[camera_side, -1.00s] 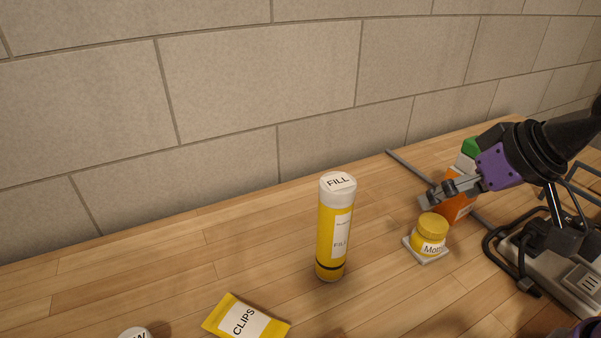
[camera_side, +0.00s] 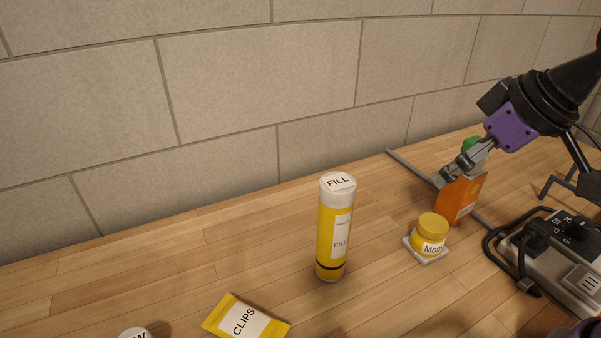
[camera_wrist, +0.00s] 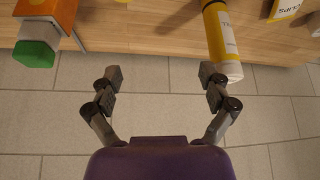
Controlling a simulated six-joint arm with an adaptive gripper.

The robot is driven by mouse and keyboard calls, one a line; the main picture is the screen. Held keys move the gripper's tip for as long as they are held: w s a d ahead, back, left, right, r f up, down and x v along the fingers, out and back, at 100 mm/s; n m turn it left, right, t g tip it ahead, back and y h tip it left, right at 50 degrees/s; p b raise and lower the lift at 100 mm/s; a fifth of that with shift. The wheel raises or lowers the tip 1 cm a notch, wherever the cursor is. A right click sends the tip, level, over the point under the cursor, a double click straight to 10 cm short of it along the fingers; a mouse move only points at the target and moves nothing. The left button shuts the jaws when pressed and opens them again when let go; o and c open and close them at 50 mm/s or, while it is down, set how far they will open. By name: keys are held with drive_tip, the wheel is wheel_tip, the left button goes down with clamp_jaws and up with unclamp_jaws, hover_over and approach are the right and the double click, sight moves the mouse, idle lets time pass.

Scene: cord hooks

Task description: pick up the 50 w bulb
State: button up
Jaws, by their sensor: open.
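A round white top (camera_side: 134,333) with a letter W on it shows at the bottom left edge of the side view. Most of it is cut off, so I cannot read whether it is the 50 W bulb. My gripper (camera_side: 448,178) is far to its right, above the table by the orange bottle. In the wrist view my gripper (camera_wrist: 160,78) has its fingers spread wide with nothing between them.
A yellow FILL tube (camera_side: 332,235) stands mid-table. A yellow CLIPS packet (camera_side: 245,318) lies at the front. A yellow jar (camera_side: 430,235) sits on a small pad. An orange bottle (camera_side: 466,197) with a green cap stands near my gripper. A power strip (camera_side: 560,255) is at right.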

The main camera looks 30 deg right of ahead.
drive_tip(key=w+a+n, duration=0.1)
drive_tip(key=w+a, duration=0.1)
drive_tip(key=a, duration=0.1)
drive_tip(key=w+a+n+y, duration=0.1)
drive_tip(key=w+a, duration=0.1)
drive_tip(key=a, duration=0.2)
drive_tip(key=w+a+n, duration=0.1)
drive_tip(key=a, duration=0.2)
drive_tip(key=shift+w+a+r+n+y, duration=0.25)
drive_tip(key=shift+w+a+n+y, duration=0.05)
drive_tip(key=shift+w+n+y, duration=0.1)
drive_tip(key=n+g+y, duration=0.3)
drive_tip(key=n, duration=0.4)
approach(137, 337)
drive_tip(key=x, duration=0.8)
drive_tip(key=shift+s+a, duration=0.3)
drive_tip(key=shift+s, duration=0.05)
drive_tip(key=c, duration=1.3)
